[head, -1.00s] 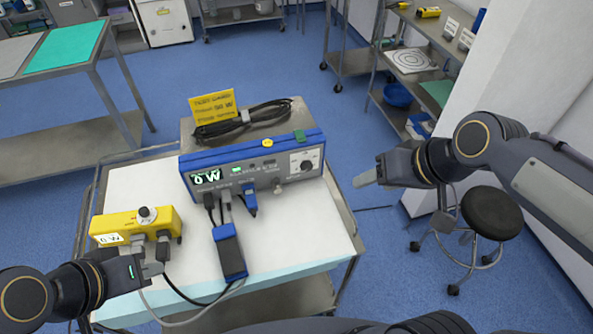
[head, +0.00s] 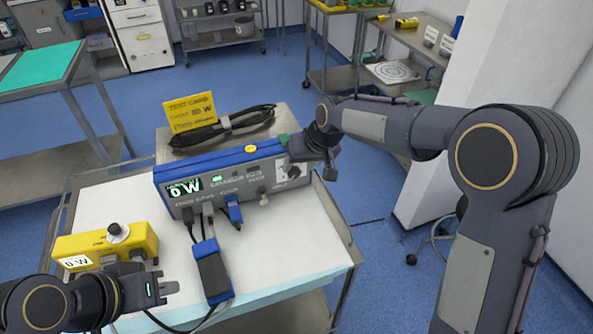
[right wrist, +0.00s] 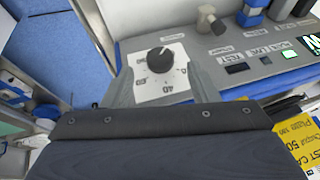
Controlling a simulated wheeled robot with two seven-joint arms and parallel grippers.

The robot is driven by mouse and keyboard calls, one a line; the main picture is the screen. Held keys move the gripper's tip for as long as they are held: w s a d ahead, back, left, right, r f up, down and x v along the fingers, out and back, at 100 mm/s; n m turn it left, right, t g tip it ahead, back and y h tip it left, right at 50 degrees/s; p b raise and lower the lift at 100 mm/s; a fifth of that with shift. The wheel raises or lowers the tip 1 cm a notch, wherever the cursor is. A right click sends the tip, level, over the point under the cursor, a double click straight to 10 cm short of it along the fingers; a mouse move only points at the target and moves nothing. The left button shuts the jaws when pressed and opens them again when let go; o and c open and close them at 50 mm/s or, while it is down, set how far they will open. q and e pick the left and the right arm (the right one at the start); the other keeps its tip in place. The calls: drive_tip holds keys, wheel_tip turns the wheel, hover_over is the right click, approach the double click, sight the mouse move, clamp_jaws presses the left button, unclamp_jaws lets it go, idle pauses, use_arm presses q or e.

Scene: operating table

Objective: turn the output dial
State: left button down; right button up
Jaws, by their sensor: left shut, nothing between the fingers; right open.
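The output dial is a black knob (right wrist: 160,59) on a white scale plate at the right end of the blue-edged unit (head: 215,165). In the right wrist view its scale shows marks such as 40 and 80. My right gripper (right wrist: 162,78) is open, with one finger on either side of the dial plate; I cannot tell whether they touch the knob. The unit's display (head: 184,187) reads 0 W. My left gripper (head: 168,289) is shut and empty by the yellow box.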

sight(297, 171)
drive_tip(key=shift+x, duration=1.95)
drive_tip(key=c, duration=1)
drive_tip(key=shift+d, duration=0.1)
